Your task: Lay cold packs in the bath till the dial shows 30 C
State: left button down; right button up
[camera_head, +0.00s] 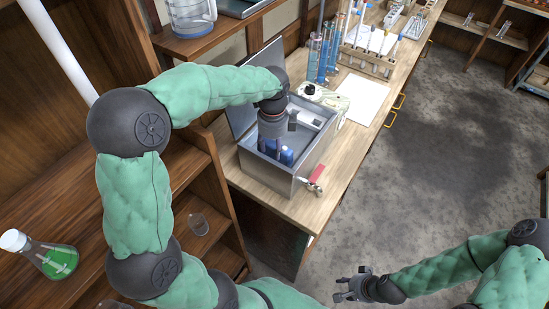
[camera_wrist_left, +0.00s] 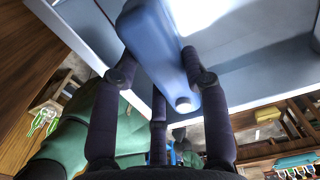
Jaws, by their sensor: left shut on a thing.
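The bath is an open metal box (camera_head: 262,178) on the bench, with its lid (camera_head: 262,80) raised. My left gripper (camera_head: 270,138) points down into it from above, shut on a blue cold pack (camera_wrist_left: 158,42), which fills the upper middle of the left wrist view between my fingers. In the head view, blue shows under the gripper, with a blue piece (camera_head: 287,156) just to its right inside the bath; I cannot tell whether this is a separate pack. My right gripper (camera_head: 352,287) is open and empty, low over the floor. No dial reading is legible.
A tap with a red handle (camera_head: 316,174) juts from the bath's front right. A pale device with a black knob (camera_head: 325,100) stands behind the bath. Blue-filled cylinders (camera_head: 322,58) and a tube rack (camera_head: 368,62) stand farther back. A flask of green liquid (camera_head: 55,260) is at lower left.

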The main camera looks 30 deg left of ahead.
aim_at(273, 157)
pick_arm(q)
jog(key=shift+f+b, duration=0.75)
jog(key=shift+f, duration=1.8)
jog(key=shift+f, duration=0.2)
jog(key=c, duration=0.6)
grip_release()
jog(key=shift+c, duration=0.2)
notch_tip(273, 157, up, 12)
jog(key=p, duration=0.3)
jog(key=shift+r, duration=0.2)
jog(key=shift+f, duration=0.1)
